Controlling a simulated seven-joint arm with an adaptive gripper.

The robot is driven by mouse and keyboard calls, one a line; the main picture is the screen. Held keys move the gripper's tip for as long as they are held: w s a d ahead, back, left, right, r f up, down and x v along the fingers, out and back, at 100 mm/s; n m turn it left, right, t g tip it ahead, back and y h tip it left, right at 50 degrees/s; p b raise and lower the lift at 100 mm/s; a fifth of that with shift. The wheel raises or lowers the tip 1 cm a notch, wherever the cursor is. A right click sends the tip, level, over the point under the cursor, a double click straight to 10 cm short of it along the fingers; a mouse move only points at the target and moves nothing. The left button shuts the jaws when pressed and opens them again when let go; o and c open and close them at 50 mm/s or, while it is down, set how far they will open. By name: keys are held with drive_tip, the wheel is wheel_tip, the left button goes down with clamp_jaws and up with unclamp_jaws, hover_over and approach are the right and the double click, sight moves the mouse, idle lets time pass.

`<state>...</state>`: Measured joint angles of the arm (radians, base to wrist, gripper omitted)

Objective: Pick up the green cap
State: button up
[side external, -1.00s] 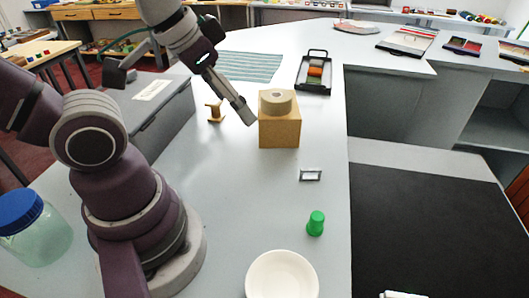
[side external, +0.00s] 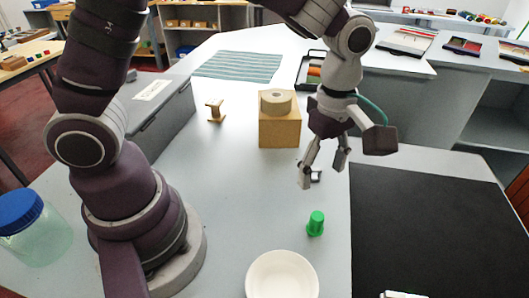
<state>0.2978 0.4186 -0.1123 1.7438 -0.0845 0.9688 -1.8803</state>
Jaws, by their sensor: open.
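The green cap (side external: 315,224) stands on the grey counter, a little above and right of the white bowl in the picture. My gripper (side external: 322,176) is open and empty, with its fingers pointing down. It hangs above the counter, up the picture from the cap and apart from it.
A white bowl (side external: 254,290) stands close below the cap. A wooden block (side external: 279,131) bears a tape roll (side external: 276,102). A wooden spool (side external: 215,111) stands left of it. A black mat (side external: 430,235) lies right. The counter left of the cap is clear.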

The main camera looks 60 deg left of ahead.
sight(319, 216)
drive_tip(key=f, duration=0.7)
drive_tip(key=d+f, duration=0.1)
drive_tip(key=f, duration=0.2)
drive_tip(key=shift+w+f, duration=0.15)
drive_tip(key=shift+f, duration=0.25)
drive_tip(key=c, duration=0.9)
